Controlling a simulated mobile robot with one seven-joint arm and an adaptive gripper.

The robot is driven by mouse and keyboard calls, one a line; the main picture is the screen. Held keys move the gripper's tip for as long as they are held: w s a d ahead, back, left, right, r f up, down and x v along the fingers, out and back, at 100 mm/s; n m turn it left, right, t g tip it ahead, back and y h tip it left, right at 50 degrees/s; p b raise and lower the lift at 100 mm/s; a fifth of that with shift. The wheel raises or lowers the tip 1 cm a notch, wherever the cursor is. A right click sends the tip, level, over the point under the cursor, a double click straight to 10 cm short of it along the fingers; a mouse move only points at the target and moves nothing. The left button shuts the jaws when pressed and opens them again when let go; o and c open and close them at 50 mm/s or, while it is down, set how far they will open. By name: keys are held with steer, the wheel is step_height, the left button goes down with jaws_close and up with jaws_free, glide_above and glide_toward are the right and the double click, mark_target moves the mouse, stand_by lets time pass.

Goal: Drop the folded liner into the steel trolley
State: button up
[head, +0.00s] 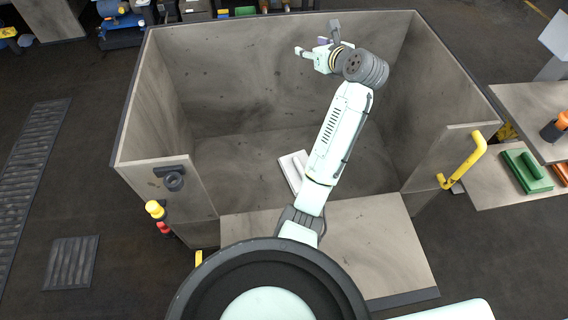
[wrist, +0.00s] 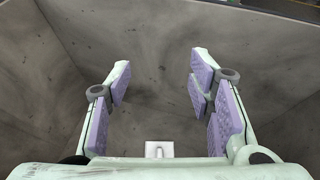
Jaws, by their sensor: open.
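The steel trolley (head: 270,95) is a large, open-topped grey bin with high scuffed walls and a low, open front. A flat white piece that looks like the folded liner (head: 291,168) lies on its floor near the front, partly hidden behind my arm. A small white square with a raised strip, likely the same piece, shows in the wrist view (wrist: 152,149), low between the fingers. My gripper (head: 317,42) is over the trolley toward its back wall, well apart from the white piece. In the wrist view, its purple-padded fingers (wrist: 161,72) are spread and empty.
A yellow handle (head: 463,162) sticks out at the trolley's right front. A dark fitting (head: 174,182) and a yellow-and-red post (head: 157,212) are at its left front. A flat grey plate (head: 370,245) lies before the opening. A green block (head: 527,171) rests on a right-hand surface.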

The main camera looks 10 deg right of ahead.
steer(key=v, duration=1.2)
